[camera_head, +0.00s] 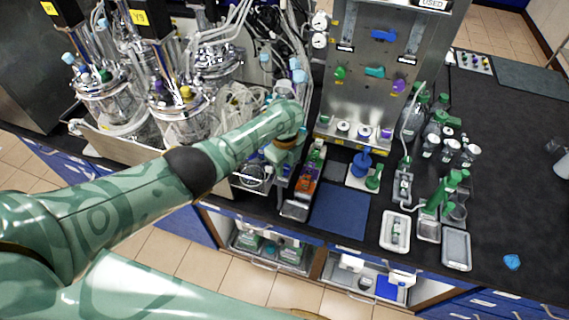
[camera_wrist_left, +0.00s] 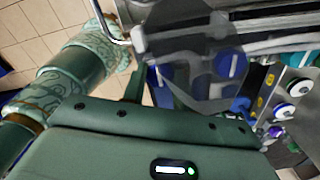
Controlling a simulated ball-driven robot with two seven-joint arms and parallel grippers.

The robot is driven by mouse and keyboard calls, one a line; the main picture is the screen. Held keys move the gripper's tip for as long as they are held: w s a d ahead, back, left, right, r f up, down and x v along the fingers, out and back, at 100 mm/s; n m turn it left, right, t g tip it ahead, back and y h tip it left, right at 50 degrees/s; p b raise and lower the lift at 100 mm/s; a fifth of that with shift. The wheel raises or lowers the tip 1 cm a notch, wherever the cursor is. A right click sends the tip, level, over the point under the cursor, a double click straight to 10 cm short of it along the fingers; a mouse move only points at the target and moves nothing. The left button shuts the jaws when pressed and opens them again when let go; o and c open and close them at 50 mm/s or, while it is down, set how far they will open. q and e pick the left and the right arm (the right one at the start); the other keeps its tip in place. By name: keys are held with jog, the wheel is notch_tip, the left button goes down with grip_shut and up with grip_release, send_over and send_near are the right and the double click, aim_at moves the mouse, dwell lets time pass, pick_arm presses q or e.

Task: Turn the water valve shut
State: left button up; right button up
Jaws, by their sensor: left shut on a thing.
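My left arm crosses the head view from the left, and its gripper (camera_head: 283,165) is low beside the bioreactors, left of the steel panel. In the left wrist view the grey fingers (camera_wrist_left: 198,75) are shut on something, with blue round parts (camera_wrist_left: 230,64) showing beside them. I cannot tell for certain that this is the water valve, since the arm and fingers hide most of it. The steel panel (camera_head: 352,80) carries a blue handle (camera_head: 383,35), a teal handle (camera_head: 374,71), a green one (camera_head: 340,72) and a purple one (camera_head: 399,86). My right gripper is out of view.
Glass bioreactors (camera_head: 180,117) with tubes and metal lids crowd the left of the dark bench. A blue mat (camera_head: 340,210), white trays (camera_head: 395,230) and green-capped bottles (camera_head: 437,128) stand to the right. Open shelves are below. The far right bench top is mostly clear.

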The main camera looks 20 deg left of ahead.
aim_at(285, 168)
pick_arm(q)
jog(key=shift+w+d+r, duration=0.1)
jog(key=o, duration=1)
jog(key=shift+c, duration=0.2)
notch_tip(285, 168, up, 16)
jog(key=p, duration=0.6)
jog(key=shift+r, duration=0.15)
